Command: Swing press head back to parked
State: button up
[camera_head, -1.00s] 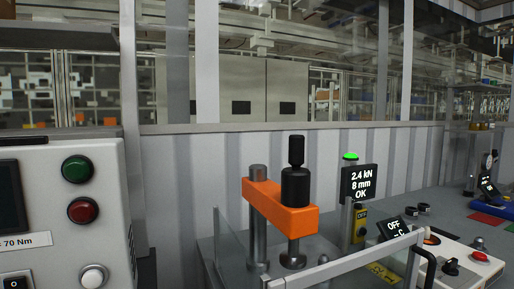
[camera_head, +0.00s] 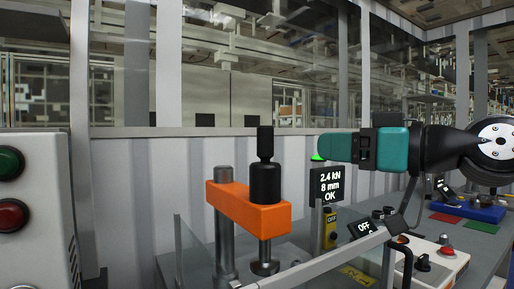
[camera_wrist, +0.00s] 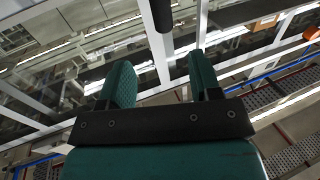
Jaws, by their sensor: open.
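The press head is an orange arm (camera_head: 245,207) on a grey column (camera_head: 224,245), with a black cylinder and knob (camera_head: 265,180) on its right end and a metal ram (camera_head: 265,262) below. My gripper (camera_head: 322,147), with teal fingers, comes in from the right, above the display and clear of the press head. In the wrist view my gripper (camera_wrist: 158,82) has its two fingers apart with nothing held. A black rounded bar (camera_wrist: 162,15), perhaps the press knob, shows beyond the fingers at the top.
A display (camera_head: 327,186) reading 2.4 kN, 8 mm, OK stands right of the press, a green lamp above it. A clear guard with a metal rail (camera_head: 325,262) is in front. A button panel (camera_head: 30,210) stands at left, a control box (camera_head: 435,258) at right.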

aim_at(257, 162)
jog(key=p+x, duration=0.4)
jog(key=x, duration=1.2)
jog(key=shift+a+p, duration=0.15)
jog(key=shift+p, duration=0.25)
